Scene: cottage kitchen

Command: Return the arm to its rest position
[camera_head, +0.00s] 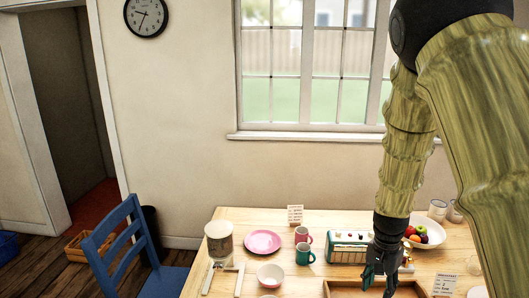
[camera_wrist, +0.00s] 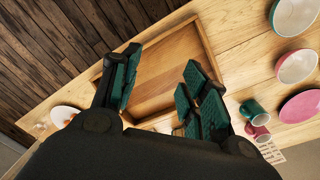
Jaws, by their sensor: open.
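My arm comes down from the upper right in the head view, and my gripper (camera_head: 380,284) points downward at the table's front part. In the wrist view my gripper (camera_wrist: 163,75) has its two teal-padded fingers spread apart with nothing between them. Beyond the fingers lies a wooden tray (camera_wrist: 197,38) that looks empty where it shows. In the head view only the back part of the tray (camera_head: 338,285) shows at the lower edge, and my gripper hangs in front of or over it. I cannot tell the height above it.
A teal-and-cream appliance (camera_head: 345,256) stands beside my gripper, with a fruit bowl (camera_head: 436,233) to the right. A blue chair (camera_head: 127,240) is at the table's left.

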